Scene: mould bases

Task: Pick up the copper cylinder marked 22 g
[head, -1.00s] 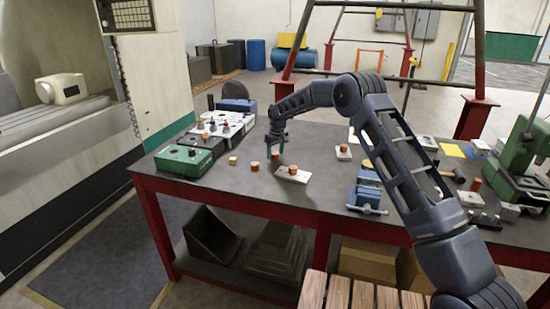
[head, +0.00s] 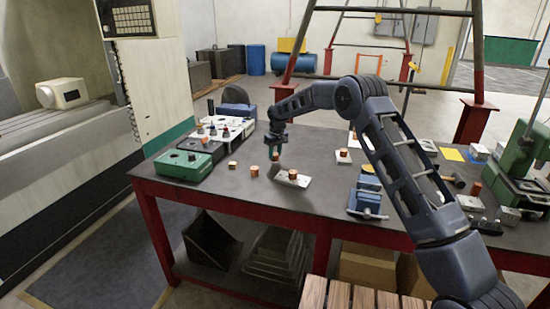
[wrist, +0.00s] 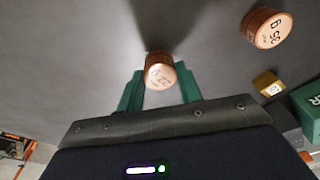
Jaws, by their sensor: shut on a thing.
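My gripper (head: 276,153) points down over the left part of the bench, its fingers shut on a copper cylinder. In the wrist view the green fingertips (wrist: 160,84) press on both sides of this copper cylinder (wrist: 160,72). The mark on its pale top is too blurred to read surely. I cannot tell whether it is clear of the bench. Another copper cylinder (wrist: 266,28), marked 35 g, stands apart from my gripper on the bench; it also shows in the head view (head: 255,171).
A small brass block (wrist: 267,83) and a green box (head: 186,163) lie to the left in the head view. A pale plate (head: 303,181) with a copper cylinder is close in front. A blue vise (head: 366,198) stands to the right.

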